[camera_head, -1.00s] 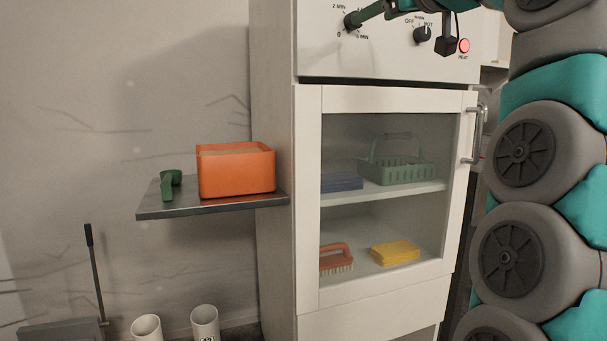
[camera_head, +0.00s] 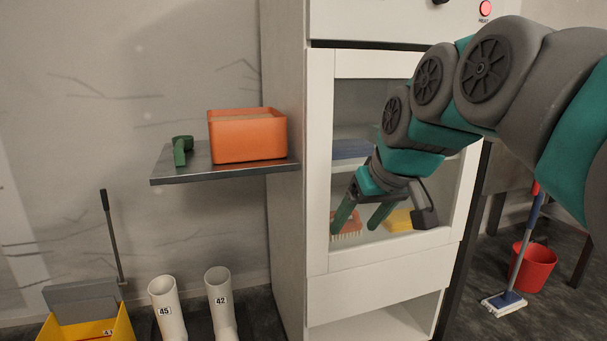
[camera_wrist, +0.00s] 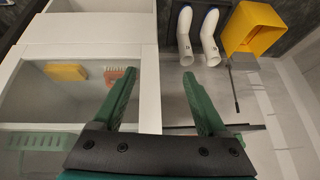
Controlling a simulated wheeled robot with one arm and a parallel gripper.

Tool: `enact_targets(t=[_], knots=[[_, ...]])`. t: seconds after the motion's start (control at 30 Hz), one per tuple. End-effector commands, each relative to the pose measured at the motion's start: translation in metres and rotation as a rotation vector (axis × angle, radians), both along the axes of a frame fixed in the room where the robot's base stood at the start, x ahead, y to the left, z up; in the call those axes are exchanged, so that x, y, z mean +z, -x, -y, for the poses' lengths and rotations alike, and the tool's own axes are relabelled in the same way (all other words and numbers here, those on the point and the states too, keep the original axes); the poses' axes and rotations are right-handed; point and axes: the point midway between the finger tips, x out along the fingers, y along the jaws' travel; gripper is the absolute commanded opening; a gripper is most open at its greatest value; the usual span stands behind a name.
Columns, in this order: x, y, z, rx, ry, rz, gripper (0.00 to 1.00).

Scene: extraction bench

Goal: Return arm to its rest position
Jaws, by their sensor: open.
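My gripper (camera_head: 355,222) hangs in front of the glass door of the white cabinet (camera_head: 320,180), fingers pointing down and spread apart. Nothing is between the fingers. In the wrist view the open gripper (camera_wrist: 160,78) shows its two green fingers, with the cabinet door on the left and the floor beyond on the right. My arm covers part of the door and its handle. The red heat light (camera_head: 486,8) glows on the control panel, whose knobs are mostly out of the picture.
A shelf (camera_head: 190,178) on the left holds an orange box (camera_head: 248,138) and a green scoop (camera_head: 181,150). An orange brush and yellow sponge (camera_head: 398,221) sit behind the glass.

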Motion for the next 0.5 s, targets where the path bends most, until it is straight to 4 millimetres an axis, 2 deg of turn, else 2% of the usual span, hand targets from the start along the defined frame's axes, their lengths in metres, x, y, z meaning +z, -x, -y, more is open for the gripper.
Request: enact_targets(t=[0.03, 0.2, 0.27, 0.4, 0.5], knots=[[-0.022, 0.018, 0.002, -0.014, 0.013, -0.053, 0.75], [-0.093, 0.081, 0.015, -0.075, 0.062, -0.231, 0.75], [-0.118, 0.106, 0.020, -0.097, 0.078, -0.295, 0.75], [-0.170, 0.169, 0.035, -0.156, 0.120, -0.439, 0.75], [-0.200, 0.212, 0.044, -0.197, 0.147, -0.528, 0.75]])
